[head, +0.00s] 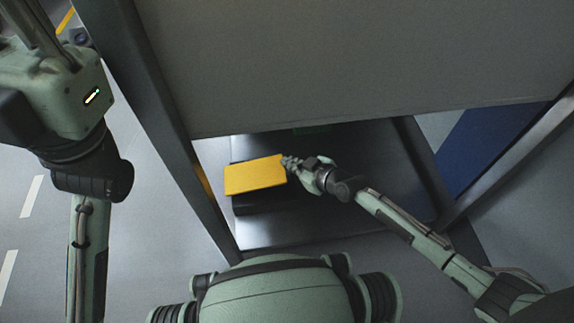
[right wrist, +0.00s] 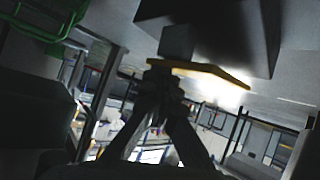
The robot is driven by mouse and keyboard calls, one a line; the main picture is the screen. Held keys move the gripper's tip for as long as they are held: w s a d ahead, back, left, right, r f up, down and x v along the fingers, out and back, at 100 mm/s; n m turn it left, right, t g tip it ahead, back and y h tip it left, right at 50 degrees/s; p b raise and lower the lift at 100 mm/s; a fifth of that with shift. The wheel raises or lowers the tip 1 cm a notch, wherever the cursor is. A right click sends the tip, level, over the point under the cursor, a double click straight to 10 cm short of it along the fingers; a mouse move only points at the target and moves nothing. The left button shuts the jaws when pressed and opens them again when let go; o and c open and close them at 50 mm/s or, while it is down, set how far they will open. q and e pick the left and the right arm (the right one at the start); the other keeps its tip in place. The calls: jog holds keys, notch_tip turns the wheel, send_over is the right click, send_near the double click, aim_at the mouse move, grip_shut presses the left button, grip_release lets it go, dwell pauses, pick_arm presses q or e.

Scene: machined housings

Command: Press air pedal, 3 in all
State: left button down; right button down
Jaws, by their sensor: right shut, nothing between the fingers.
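The air pedal (head: 255,175) is a yellow plate on a dark base, low down under the grey panel in the head view. My right gripper (head: 287,163) is shut and empty, with its fingertips at the pedal's right edge. In the right wrist view the fingers (right wrist: 163,78) come together just at the pedal's yellow edge (right wrist: 190,70). I cannot tell whether they touch it or whether the plate is pushed down. My left arm hangs at the left of the head view, and its gripper is out of the picture.
A large grey panel (head: 350,60) overhangs the pedal. A dark metal post (head: 165,100) stands left of it, and another slanted bar (head: 510,165) is at the right. The pedal is on a dark floor plate (head: 380,165). Open grey floor lies at the left.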

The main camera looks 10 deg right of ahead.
jog(key=shift+s+d+f, duration=0.1)
jog(key=shift+s+f, duration=0.15)
jog(key=shift+f, duration=0.25)
jog(key=shift+s+d+f, duration=0.1)
jog(key=shift+s+f, duration=0.15)
jog(key=shift+f, duration=0.2)
jog(key=shift+d+r, duration=0.1)
jog(key=shift+d+r+p, duration=0.45)
jog(key=shift+d+r, duration=0.25)
jog(key=shift+r, duration=0.1)
jog(key=r+p, duration=0.1)
jog(key=d+r+p, duration=0.1)
jog(key=r, duration=0.1)
jog(key=d+r+p, duration=0.1)
jog(key=shift+d+r, duration=0.2)
jog(key=shift+r, duration=0.1)
dwell(1.4)
